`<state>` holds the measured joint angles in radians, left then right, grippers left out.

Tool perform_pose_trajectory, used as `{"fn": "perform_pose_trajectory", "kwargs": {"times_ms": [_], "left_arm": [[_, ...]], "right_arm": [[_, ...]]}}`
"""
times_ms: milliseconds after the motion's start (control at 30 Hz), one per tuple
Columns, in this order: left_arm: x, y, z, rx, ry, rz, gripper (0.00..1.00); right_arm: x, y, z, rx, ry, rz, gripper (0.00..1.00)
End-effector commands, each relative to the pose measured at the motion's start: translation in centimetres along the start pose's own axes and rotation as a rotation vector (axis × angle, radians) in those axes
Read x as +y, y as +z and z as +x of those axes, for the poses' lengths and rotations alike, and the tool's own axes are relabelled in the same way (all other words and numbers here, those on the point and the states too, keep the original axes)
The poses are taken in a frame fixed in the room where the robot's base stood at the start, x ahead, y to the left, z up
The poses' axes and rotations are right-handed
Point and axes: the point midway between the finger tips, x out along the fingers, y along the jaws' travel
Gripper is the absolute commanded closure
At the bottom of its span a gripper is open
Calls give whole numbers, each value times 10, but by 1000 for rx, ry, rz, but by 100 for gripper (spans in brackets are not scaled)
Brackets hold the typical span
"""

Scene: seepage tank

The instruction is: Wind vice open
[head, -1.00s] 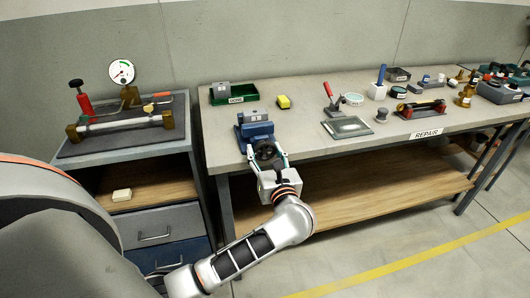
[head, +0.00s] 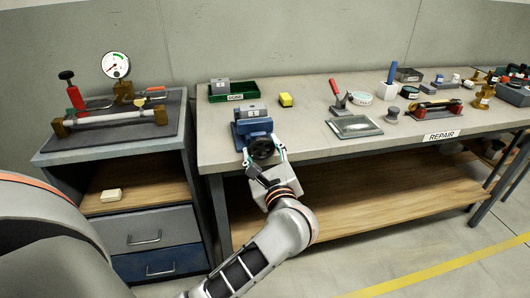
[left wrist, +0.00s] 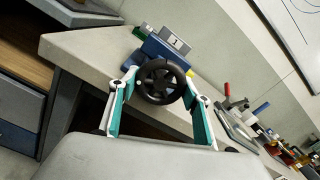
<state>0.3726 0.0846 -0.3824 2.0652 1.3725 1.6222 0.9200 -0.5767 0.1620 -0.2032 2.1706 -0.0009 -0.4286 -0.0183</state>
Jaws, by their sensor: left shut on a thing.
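The blue vice (head: 253,128) stands at the near left edge of the bench, with a grey block labelled 1 (head: 248,112) at its top. Its black spoked handwheel (head: 261,147) faces the front, over the bench edge. My left gripper (head: 263,152) is shut on the handwheel, one finger on each side of the rim. The left wrist view shows the same handwheel (left wrist: 160,82) between the two teal-padded fingers, with the vice body (left wrist: 160,48) behind it. I cannot tell how wide the vice jaws stand. My right gripper is not in view.
A side cabinet with a gauge (head: 116,65) stands left.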

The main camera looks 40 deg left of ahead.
Motion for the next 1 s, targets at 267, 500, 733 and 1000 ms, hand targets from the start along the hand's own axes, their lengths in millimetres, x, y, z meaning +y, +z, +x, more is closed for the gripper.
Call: {"fn": "perform_pose_trajectory", "kwargs": {"times_ms": [267,500,733,1000], "left_arm": [[0,-1,0,3,2,-18,74],[0,-1,0,3,1,-17,42],[0,0,0,2,1,-16,35],[0,-1,-9,3,0,-15,35]], "right_arm": [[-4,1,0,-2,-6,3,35],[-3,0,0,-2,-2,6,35],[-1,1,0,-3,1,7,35],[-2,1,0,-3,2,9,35]]}}
